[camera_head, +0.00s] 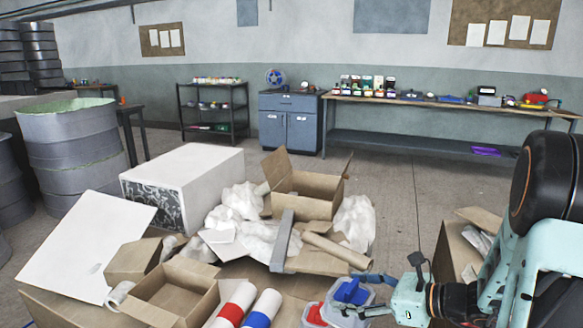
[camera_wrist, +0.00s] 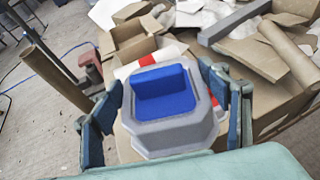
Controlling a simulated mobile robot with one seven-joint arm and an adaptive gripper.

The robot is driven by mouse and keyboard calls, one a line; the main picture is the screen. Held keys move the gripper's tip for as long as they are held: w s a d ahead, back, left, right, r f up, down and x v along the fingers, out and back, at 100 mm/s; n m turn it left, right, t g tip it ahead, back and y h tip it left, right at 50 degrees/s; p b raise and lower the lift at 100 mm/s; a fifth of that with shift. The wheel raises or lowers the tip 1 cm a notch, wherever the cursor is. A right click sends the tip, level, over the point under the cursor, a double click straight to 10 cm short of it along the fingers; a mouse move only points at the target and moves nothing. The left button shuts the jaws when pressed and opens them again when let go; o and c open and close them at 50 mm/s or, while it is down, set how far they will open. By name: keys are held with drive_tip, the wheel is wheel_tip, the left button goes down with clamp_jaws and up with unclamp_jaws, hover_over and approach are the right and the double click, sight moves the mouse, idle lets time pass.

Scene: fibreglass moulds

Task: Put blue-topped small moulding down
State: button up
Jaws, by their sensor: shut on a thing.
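The blue-topped small moulding (camera_wrist: 160,133) is a grey, faceted block with a blue stepped recess on top. In the wrist view it sits between the two fingers of my gripper (camera_wrist: 168,115), which is shut on it. In the head view the blue-topped moulding (camera_head: 352,292) shows at the lower middle, with my gripper (camera_head: 372,293) at its right side. A red-topped piece (camera_head: 315,314) is beside it at the lower left, partly cut off by the frame edge. I cannot tell whether the moulding touches the surface below.
A white roll with a red band (camera_head: 232,306) and one with a blue band (camera_head: 262,308) lie to the left. Open cardboard boxes (camera_head: 172,291), crumpled white paper (camera_head: 243,205) and a grey bar (camera_head: 283,240) crowd the area behind. Floor (camera_head: 400,190) is clear beyond.

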wheel_tip(320, 180, up, 19)
drive_tip(key=p, duration=2.4)
drive_tip(key=shift+d, duration=0.1)
